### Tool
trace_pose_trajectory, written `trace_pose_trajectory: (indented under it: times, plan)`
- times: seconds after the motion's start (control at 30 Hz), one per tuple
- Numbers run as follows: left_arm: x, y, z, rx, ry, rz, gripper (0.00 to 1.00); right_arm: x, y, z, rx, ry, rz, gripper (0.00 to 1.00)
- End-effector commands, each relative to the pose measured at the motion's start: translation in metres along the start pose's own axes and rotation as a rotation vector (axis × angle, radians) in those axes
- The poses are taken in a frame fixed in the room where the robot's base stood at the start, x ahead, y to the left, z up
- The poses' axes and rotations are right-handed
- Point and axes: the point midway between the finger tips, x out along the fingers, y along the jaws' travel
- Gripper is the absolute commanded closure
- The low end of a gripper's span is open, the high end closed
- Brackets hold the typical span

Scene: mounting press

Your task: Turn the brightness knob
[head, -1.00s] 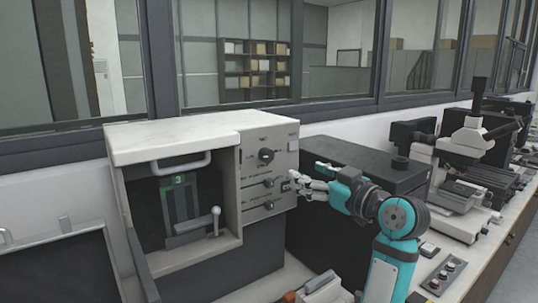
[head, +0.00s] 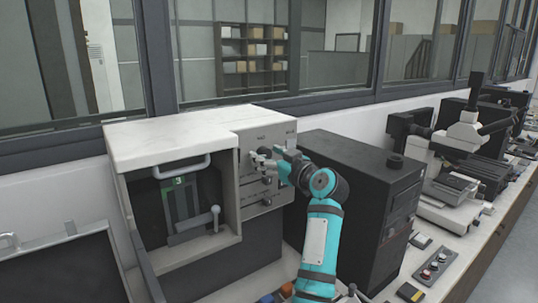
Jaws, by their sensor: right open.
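The press's grey control panel (head: 244,190) carries several knobs in a column; their labels are too small to read, so I cannot tell which is brightness. My right gripper (head: 262,158) is open in front of the upper part of the panel. Its fingers point left and cover the upper knob, or most of it; I cannot tell whether they touch it. A lower knob (head: 267,202) shows below the gripper. The middle knob is partly covered by the gripper and wrist. My left gripper is not in view.
The white-topped press housing (head: 170,142) has a handle (head: 182,167) and a lever (head: 215,215) at its front. A black box (head: 365,185) stands close to the right of my arm. A microscope (head: 465,135) and a button box (head: 434,267) are further right.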

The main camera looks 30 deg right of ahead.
Motion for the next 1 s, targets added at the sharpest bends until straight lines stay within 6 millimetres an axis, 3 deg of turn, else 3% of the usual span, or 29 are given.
trace_pose_trajectory:
  times: [0.13, 0.57, 1.0]
  plan:
    - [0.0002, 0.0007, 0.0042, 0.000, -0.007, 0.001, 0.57, -0.0001, 0.0000, 0.0002, 0.000, 0.000, 0.000, 0.41]
    - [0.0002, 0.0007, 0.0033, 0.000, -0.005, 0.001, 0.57, -0.0003, -0.0002, 0.0004, 0.001, -0.001, -0.001, 0.96]
    - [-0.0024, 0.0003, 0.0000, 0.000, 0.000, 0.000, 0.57, -0.0005, 0.0004, 0.0008, 0.105, -0.003, 0.000, 0.96]
